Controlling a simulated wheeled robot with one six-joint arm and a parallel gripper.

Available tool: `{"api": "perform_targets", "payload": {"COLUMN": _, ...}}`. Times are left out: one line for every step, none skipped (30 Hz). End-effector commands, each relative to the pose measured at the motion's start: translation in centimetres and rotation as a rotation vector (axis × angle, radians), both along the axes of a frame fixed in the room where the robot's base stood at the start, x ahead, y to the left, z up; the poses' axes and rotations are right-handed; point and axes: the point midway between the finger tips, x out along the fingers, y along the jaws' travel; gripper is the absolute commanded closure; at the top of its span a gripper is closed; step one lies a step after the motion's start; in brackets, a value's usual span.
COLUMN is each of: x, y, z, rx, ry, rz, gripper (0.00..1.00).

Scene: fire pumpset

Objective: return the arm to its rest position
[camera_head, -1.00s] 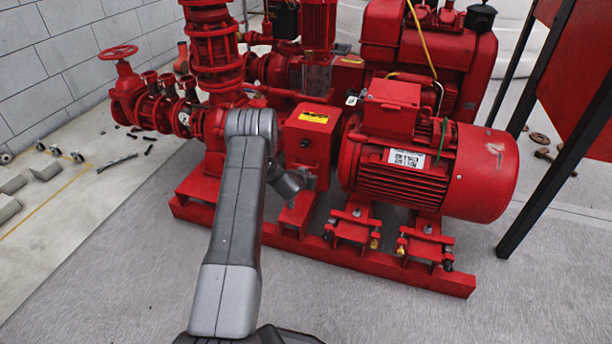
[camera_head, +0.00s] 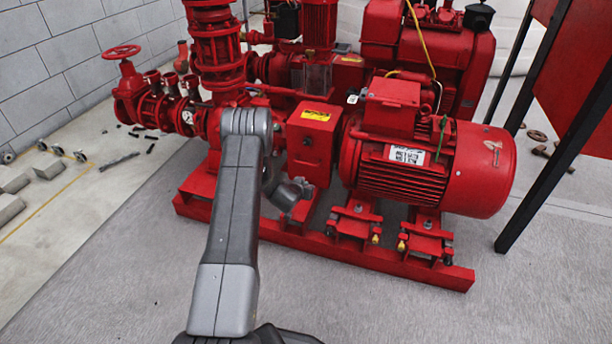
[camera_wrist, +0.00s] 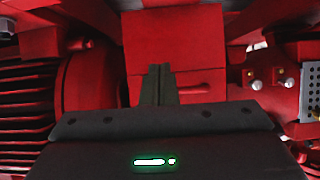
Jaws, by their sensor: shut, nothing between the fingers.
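My arm rises from the bottom of the head view, bends at a grey elbow, and its wrist part hangs to the right of it, in front of the red pump frame. In the wrist view my gripper (camera_wrist: 158,72) has its two dark fingers together, with nothing visible between them. Beyond the fingertips is a red box-shaped housing (camera_wrist: 195,35), which also shows in the head view with a yellow label (camera_head: 312,150). The fingers appear apart from it, but the exact gap is hard to tell. The fingers are hidden in the head view.
A red motor (camera_head: 435,165) stands right of my wrist on a red base rail (camera_head: 400,267). A red handwheel valve (camera_head: 122,55) is at the left. A dark-legged red panel (camera_head: 580,80) stands at the right. The grey floor in front is clear.

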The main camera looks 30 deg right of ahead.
Motion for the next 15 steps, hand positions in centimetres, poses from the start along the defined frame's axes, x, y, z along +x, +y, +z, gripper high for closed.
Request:
{"api": "perform_targets", "payload": {"x": -0.5, "y": 0.8, "z": -0.5, "rx": 0.000, "ry": 0.003, "rz": 0.003, "gripper": 1.00}}
{"api": "perform_targets", "payload": {"x": -0.8, "y": 1.1, "z": -1.0, "rx": 0.000, "ry": 0.003, "rz": 0.002, "gripper": 1.00}}
{"api": "perform_targets", "payload": {"x": -1.2, "y": 1.5, "z": -1.5, "rx": 0.001, "ry": 0.002, "rz": 0.002, "gripper": 1.00}}
{"api": "perform_targets", "payload": {"x": -1.4, "y": 1.8, "z": -1.8, "rx": -0.001, "ry": 0.002, "rz": 0.002, "gripper": 1.00}}
{"api": "perform_targets", "payload": {"x": -1.7, "y": 2.1, "z": -2.1, "rx": 0.000, "ry": 0.002, "rz": 0.002, "gripper": 1.00}}
{"api": "perform_targets", "payload": {"x": -1.9, "y": 2.4, "z": -2.5, "rx": 0.001, "ry": 0.001, "rz": 0.001, "gripper": 1.00}}
{"api": "perform_targets", "payload": {"x": -2.1, "y": 2.7, "z": -2.8, "rx": -0.001, "ry": 0.001, "rz": 0.002, "gripper": 1.00}}
{"api": "perform_targets", "payload": {"x": -2.2, "y": 2.8, "z": -3.0, "rx": 0.000, "ry": 0.000, "rz": 0.001, "gripper": 1.00}}
{"api": "perform_targets", "payload": {"x": -2.4, "y": 3.1, "z": -3.2, "rx": -0.002, "ry": -0.001, "rz": 0.002, "gripper": 1.00}}
{"api": "perform_targets", "payload": {"x": -2.5, "y": 3.2, "z": -3.4, "rx": -0.002, "ry": -0.002, "rz": 0.002, "gripper": 1.00}}
{"api": "perform_targets", "payload": {"x": -2.6, "y": 3.3, "z": -3.5, "rx": -0.002, "ry": -0.001, "rz": 0.002, "gripper": 1.00}}
{"api": "perform_targets", "payload": {"x": -2.7, "y": 3.4, "z": -3.6, "rx": -0.002, "ry": -0.001, "rz": 0.002, "gripper": 1.00}}
{"api": "perform_targets", "payload": {"x": -2.7, "y": 3.5, "z": -3.7, "rx": -0.002, "ry": -0.001, "rz": 0.002, "gripper": 1.00}}
{"api": "perform_targets", "payload": {"x": -2.7, "y": 3.5, "z": -3.8, "rx": -0.002, "ry": -0.001, "rz": 0.002, "gripper": 1.00}}
{"api": "perform_targets", "payload": {"x": -2.8, "y": 3.5, "z": -3.8, "rx": -0.001, "ry": -0.002, "rz": 0.001, "gripper": 1.00}}
